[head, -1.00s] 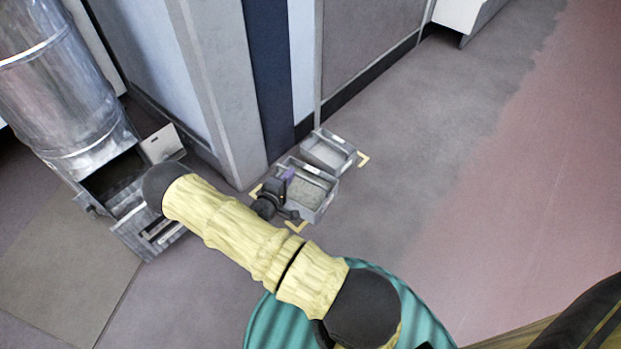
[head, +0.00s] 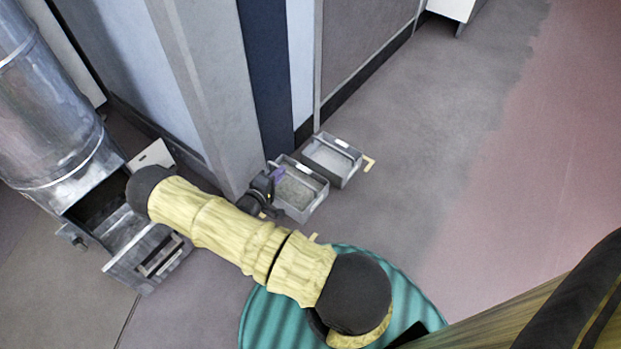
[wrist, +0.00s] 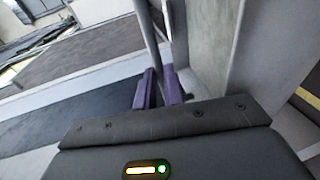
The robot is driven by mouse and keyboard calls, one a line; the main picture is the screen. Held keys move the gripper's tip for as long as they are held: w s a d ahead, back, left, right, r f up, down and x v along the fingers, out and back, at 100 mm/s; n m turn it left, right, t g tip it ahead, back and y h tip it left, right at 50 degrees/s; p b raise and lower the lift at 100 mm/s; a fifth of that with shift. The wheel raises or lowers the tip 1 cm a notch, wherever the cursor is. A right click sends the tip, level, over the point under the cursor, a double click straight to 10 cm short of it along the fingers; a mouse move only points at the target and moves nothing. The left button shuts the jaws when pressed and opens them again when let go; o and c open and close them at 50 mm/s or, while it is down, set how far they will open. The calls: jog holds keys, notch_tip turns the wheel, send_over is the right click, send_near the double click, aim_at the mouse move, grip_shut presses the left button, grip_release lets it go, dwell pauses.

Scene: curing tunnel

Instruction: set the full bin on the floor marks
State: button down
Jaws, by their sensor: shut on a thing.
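A grey open-topped bin (head: 300,213) with grey, grainy contents is at the foot of the wall corner in the head view. My gripper (head: 271,180), with purple fingers, is shut on its left side. In the wrist view my gripper (wrist: 158,90) has its two purple fingers close together around a thin grey edge. A second grey bin (head: 350,178) with a pale inside stands close behind and to the right. Yellow floor marks (head: 370,163) show beside the second bin and in front of the held one (head: 314,238). I cannot tell whether the held bin touches the floor.
A wall corner with a grey post (head: 215,100) and dark blue strip (head: 266,80) rises right behind the bins. A metal cylinder with an open drawer (head: 150,262) stands at left. A teal ribbed round thing (head: 265,315) is at the bottom. Floor to the right is clear.

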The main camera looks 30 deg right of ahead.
aim_at(280, 187)
jog(key=shift+w, duration=0.15)
notch_tip(280, 187, down, 6)
jog(key=b, duration=0.4)
jog(key=shift+f, duration=0.1)
jog(key=shift+f+b, duration=1.3)
jog(key=shift+f, duration=0.55)
jog(key=shift+f, duration=0.15)
jog(key=c, duration=1.5)
grip_release()
